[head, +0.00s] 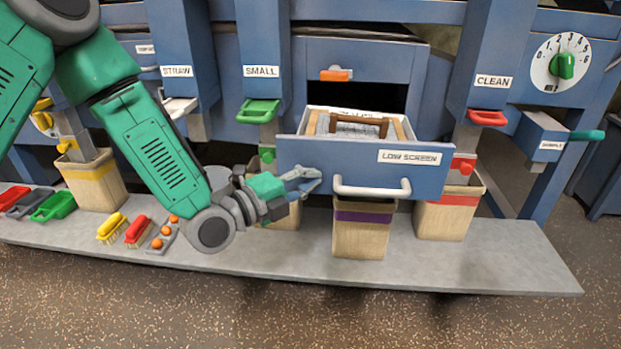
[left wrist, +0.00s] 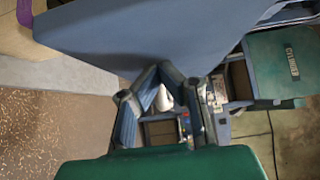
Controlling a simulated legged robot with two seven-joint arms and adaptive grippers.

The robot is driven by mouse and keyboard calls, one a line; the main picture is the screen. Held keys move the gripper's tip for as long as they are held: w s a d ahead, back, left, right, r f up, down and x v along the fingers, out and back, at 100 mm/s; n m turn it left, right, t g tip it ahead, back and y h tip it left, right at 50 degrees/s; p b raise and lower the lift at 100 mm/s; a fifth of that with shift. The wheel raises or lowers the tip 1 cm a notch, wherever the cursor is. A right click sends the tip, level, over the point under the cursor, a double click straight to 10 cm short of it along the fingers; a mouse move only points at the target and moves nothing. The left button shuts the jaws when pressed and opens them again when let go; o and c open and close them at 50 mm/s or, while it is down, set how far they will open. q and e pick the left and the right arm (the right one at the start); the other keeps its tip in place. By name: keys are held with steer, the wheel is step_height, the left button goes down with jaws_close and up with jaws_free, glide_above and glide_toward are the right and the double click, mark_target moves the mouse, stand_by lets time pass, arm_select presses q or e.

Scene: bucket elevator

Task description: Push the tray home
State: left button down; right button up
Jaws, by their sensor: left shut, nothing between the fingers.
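The tray is a blue drawer marked LOW SCREEN (head: 345,178) with a pale bar handle (head: 372,190). In the head view it stands pulled out of the blue machine, with a wooden-framed screen (head: 352,127) inside. My left gripper (head: 312,181) is shut and empty, at the left part of the drawer's front face. Whether it touches the face I cannot tell. In the left wrist view the gripper's fingers (left wrist: 165,85) are close to a large blue panel (left wrist: 140,35), probably the drawer front. My right gripper is not in view.
A grey shelf (head: 480,262) runs below. On it stand a purple-banded bin (head: 361,235) under the drawer, a red-banded bin (head: 446,212) and a yellow-banded bin (head: 95,182). Brushes (head: 125,229) lie to the left. Red (head: 487,118) and green (head: 258,111) handles flank the drawer opening.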

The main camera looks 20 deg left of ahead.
arm_select(q)
steer(key=w+a, duration=0.1)
steer(key=w, duration=0.3)
steer(key=w+a+b, duration=0.1)
steer(key=w, duration=0.3)
steer(key=w+a+b, duration=0.1)
steer(key=w+a, duration=0.1)
steer(key=w, duration=0.3)
steer(key=shift+f, duration=0.1)
